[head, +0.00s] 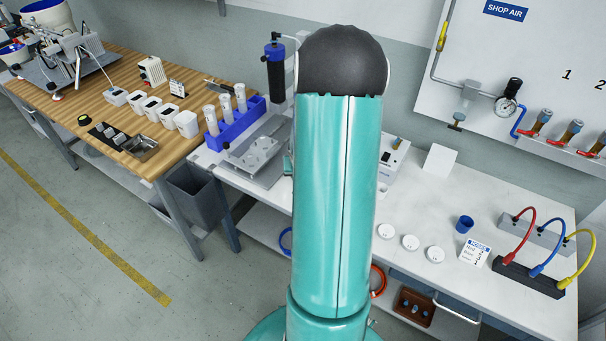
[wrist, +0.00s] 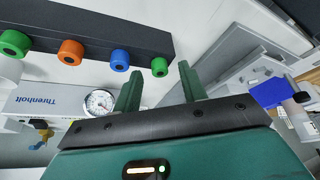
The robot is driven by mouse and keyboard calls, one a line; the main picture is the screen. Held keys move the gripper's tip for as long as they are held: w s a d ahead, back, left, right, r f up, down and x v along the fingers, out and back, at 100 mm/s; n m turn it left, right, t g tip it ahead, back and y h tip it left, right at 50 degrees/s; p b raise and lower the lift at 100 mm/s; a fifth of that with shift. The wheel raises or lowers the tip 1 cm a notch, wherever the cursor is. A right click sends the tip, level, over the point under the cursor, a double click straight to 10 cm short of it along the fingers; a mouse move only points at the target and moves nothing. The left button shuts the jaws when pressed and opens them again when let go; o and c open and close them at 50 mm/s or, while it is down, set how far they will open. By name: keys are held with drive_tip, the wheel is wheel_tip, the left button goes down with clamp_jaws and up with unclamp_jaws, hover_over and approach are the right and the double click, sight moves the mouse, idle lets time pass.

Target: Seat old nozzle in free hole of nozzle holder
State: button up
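My gripper (wrist: 160,70) shows in the wrist view with its two green fingers apart. In the head view my own arm hides the gripper. I cannot make out the old nozzle in either view. I cannot identify the nozzle holder for sure. A small dark block with several grey pieces (head: 108,134) sits on the wooden bench (head: 70,103) at the left of the head view, too small to read.
In the wrist view, a dark bar (wrist: 100,32) with coloured round knobs and a Threnholt box (wrist: 45,101) with a gauge lie near the fingers. In the head view, a white bench (head: 540,250) holds cups, cables and a blue rack (head: 236,124). Floor is clear at left.

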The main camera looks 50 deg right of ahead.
drive_tip(key=v, duration=1.3)
drive_tip(key=shift+r, duration=0.35)
drive_tip(key=shift+s+a, duration=0.1)
drive_tip(key=shift+a, duration=0.05)
